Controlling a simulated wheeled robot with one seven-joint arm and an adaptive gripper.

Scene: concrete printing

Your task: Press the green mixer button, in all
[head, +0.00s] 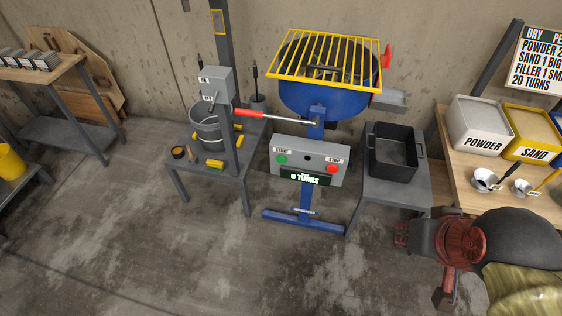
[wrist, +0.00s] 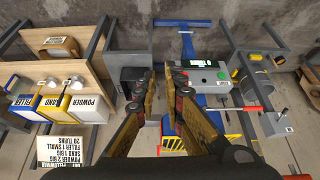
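The mixer has a blue drum (head: 325,97) under a yellow grate. A grey control box (head: 310,150) on its stand carries the green button (head: 282,159) at left, a red button (head: 331,169) at right and a display (head: 305,178) reading 0 turns. In the wrist view, the picture is upside down and the green button (wrist: 221,76) shows unobstructed. My gripper (head: 401,235) is at the lower right of the head view, apart from the box. In the wrist view my gripper (wrist: 161,78) has a gap between its fingers and holds nothing.
A small table with a black tub (head: 393,155) stands right of the mixer. A table with a grey bucket (head: 207,127) and a post stands left. A lever with a red handle (head: 248,113) reaches over the control box. The floor in front is clear.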

